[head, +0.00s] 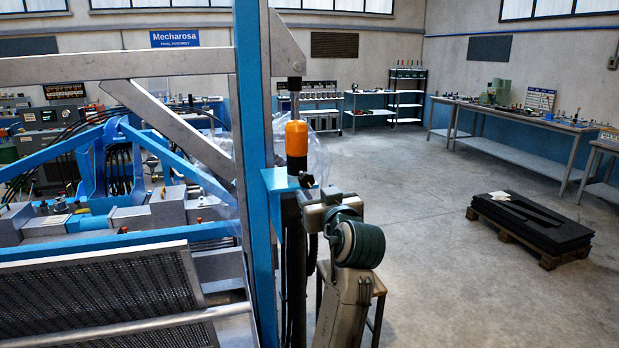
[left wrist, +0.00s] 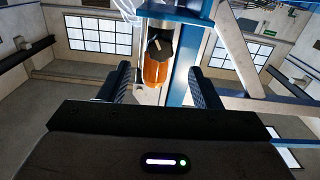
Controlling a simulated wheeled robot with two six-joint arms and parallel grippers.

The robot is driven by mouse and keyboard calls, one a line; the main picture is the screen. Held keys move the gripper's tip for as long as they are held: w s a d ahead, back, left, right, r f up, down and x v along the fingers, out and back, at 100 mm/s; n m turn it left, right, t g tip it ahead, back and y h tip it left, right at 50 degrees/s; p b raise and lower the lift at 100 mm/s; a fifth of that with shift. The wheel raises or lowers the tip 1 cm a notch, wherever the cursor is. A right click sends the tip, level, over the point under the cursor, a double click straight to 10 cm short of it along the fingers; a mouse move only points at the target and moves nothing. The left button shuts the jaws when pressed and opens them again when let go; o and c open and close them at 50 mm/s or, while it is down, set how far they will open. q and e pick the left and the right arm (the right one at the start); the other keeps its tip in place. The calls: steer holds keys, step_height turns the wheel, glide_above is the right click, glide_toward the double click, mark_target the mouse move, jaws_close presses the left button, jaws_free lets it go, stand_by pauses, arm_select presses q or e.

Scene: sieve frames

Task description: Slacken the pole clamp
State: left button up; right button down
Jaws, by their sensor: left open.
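My left gripper (head: 318,196) is just below and right of the orange cylinder. In the left wrist view the orange cylinder (left wrist: 156,70) appears between the two open fingers (left wrist: 163,88), apparently ahead of them, with nothing held. My right gripper is not in view.
The blue post (head: 254,150) and grey sloping braces stand close on the left, with a mesh panel (head: 100,300) below. A small stool (head: 379,290) is behind my arm. Open floor lies right, with a loaded pallet (head: 530,228) and workbenches beyond.

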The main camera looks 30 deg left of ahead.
mark_target(308, 181)
arm_select(q)
steer(key=p+x, duration=0.3)
steer(key=x, duration=0.5)
steer(key=shift+w+a+r+p, duration=0.1)
steer(key=shift+a+p, duration=0.1)
steer(key=shift+p, duration=0.2)
steer(key=shift+w+a, duration=0.3)
steer(key=c, duration=1)
